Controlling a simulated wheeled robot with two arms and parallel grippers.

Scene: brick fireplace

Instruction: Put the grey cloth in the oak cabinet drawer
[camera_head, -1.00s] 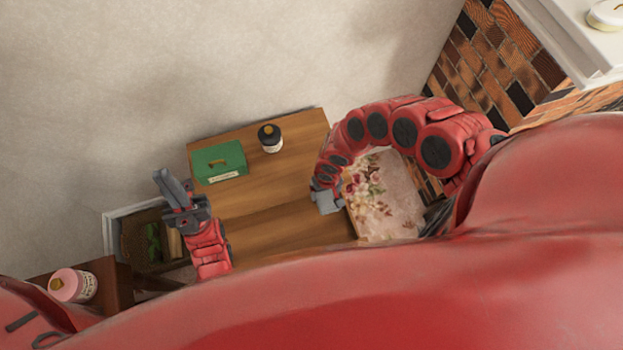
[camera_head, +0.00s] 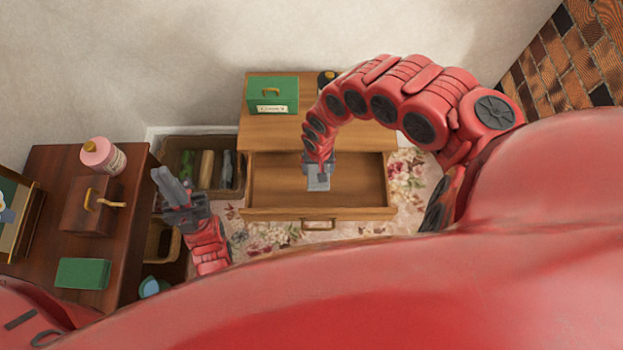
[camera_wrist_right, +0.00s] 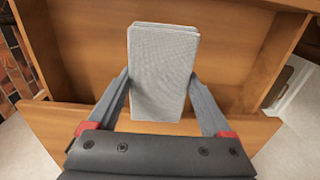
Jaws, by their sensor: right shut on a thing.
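The oak cabinet (camera_head: 380,137) stands against the wall with its drawer (camera_head: 270,188) pulled open; the drawer looks empty inside. The folded grey cloth (camera_wrist_right: 162,72) is between the fingers of my right gripper (camera_wrist_right: 165,88), which is shut on it. In the head view the right gripper (camera_head: 318,178) with the cloth (camera_head: 318,184) is over the open drawer, inside its outline. The height above the drawer floor is hard to tell. My left gripper (camera_head: 172,186) is empty, its fingers close together, left of the drawer; whether they are shut is unclear.
On the cabinet top are a green box (camera_head: 273,94) and a dark bottle (camera_head: 326,80). A basket (camera_head: 228,172) stands left of the cabinet.

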